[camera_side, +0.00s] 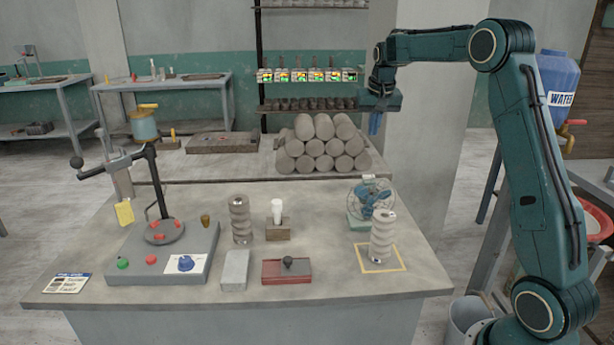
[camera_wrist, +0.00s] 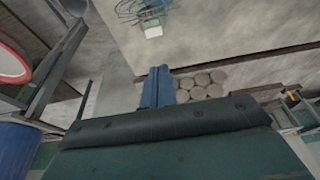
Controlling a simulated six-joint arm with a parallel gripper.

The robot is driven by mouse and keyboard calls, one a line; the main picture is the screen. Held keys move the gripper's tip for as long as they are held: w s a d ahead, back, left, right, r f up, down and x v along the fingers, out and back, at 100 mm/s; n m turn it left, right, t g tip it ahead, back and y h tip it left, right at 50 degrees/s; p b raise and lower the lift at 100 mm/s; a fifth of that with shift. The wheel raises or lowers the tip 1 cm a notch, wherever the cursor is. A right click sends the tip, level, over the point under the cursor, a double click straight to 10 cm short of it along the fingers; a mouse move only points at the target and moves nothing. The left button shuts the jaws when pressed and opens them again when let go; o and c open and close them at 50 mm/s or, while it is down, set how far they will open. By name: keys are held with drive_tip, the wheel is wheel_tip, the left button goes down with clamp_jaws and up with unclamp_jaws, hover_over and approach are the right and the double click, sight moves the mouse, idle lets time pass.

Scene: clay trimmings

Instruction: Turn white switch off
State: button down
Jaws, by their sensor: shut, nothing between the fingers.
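A white upright knob (camera_side: 277,208) on a brown block (camera_side: 278,229) stands near the middle of the table in the side view; it looks like the white switch. Whether its position means on or off cannot be told. My gripper (camera_side: 374,124) hangs high above and behind the table, to the right of the knob and well apart from it. Its blue fingers are together and empty. In the wrist view the closed fingers (camera_wrist: 158,86) point towards stacked clay cylinders (camera_wrist: 203,82), and the white knob does not show there.
Ribbed columns stand left (camera_side: 240,222) and right (camera_side: 381,236) of the knob. A small fan (camera_side: 372,200) is behind the right one. A red box with a black knob (camera_side: 287,271) and a grey block (camera_side: 235,270) lie in front. A control stand (camera_side: 165,255) fills the left side.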

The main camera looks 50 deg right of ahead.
drive_tip(key=shift+s+d, duration=0.35)
drive_tip(key=shift+s, duration=0.25)
drive_tip(key=shift+s+d, duration=0.35)
drive_tip(key=shift+s, duration=0.2)
drive_tip(key=shift+f, duration=0.2)
drive_tip(key=x, duration=1.2)
drive_tip(key=shift+s+a+f, duration=0.2)
drive_tip(key=shift+s, duration=0.1)
drive_tip(key=shift+f, duration=0.7)
drive_tip(key=shift+d, duration=0.1)
